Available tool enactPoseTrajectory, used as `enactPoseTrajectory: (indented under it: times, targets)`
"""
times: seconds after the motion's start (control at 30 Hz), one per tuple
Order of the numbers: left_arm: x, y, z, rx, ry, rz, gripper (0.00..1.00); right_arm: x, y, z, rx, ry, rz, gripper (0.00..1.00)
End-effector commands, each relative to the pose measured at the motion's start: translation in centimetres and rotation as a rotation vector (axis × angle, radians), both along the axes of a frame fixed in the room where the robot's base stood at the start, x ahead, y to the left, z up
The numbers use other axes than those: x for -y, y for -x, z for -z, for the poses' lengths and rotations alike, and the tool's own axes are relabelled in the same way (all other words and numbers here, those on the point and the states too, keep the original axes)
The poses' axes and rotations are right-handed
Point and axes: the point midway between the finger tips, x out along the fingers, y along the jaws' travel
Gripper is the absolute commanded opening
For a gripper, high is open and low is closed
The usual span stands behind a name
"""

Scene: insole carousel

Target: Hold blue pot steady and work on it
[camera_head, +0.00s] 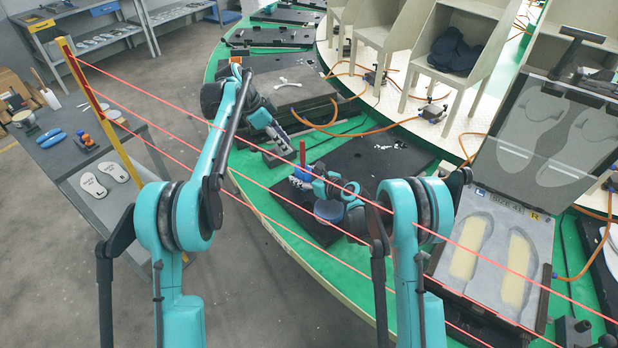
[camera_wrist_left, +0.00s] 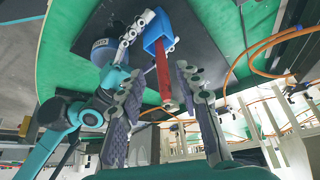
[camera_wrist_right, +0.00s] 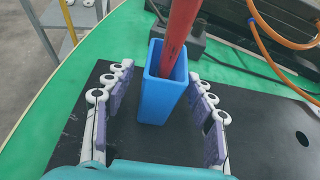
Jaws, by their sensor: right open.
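The blue pot (camera_wrist_right: 160,95) is a square upright holder on a black mat, with a red-handled tool (camera_wrist_right: 180,25) standing in it. My right gripper (camera_wrist_right: 160,72) is open, with one finger on each side of the pot and visible gaps between. In the head view the pot is mostly hidden by this gripper (camera_head: 301,178), and the red handle (camera_head: 302,152) rises above it. My left gripper (camera_head: 283,138) is open and empty above the pot. In the left wrist view the red handle (camera_wrist_left: 163,75) shows between its open fingers; contact is not apparent.
The black mat (camera_head: 385,160) lies on the green carousel (camera_head: 265,210). An open insole mould (camera_head: 490,250) stands at the right. An orange hose (camera_head: 335,128) runs behind.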

Motion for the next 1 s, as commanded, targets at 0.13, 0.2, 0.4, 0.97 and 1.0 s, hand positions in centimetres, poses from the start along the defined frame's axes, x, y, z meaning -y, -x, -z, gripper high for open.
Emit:
enactPoseTrajectory:
  times: [0.13, 0.2, 0.4, 0.97, 1.0]
  targets:
    - [0.0, 0.0, 0.0, 0.000, 0.000, 0.000, 0.34, -1.4, -1.6, 0.9, 0.000, 0.001, -0.003, 0.55]
    - [0.0, 0.0, 0.0, 0.000, 0.000, 0.000, 0.34, -1.8, -2.2, 1.2, 0.000, 0.002, -0.002, 0.55]
    - [0.0, 0.0, 0.0, 0.000, 0.000, 0.000, 0.34, -2.4, -2.9, 1.6, 0.001, 0.001, -0.001, 0.55]
    - [0.0, 0.0, 0.0, 0.000, 0.000, 0.000, 0.34, -2.4, -2.9, 1.6, 0.000, 0.002, -0.001, 0.00]
    - [0.0, 0.0, 0.0, 0.000, 0.000, 0.000, 0.40, -2.4, -2.9, 1.6, 0.000, 0.002, -0.001, 0.00]
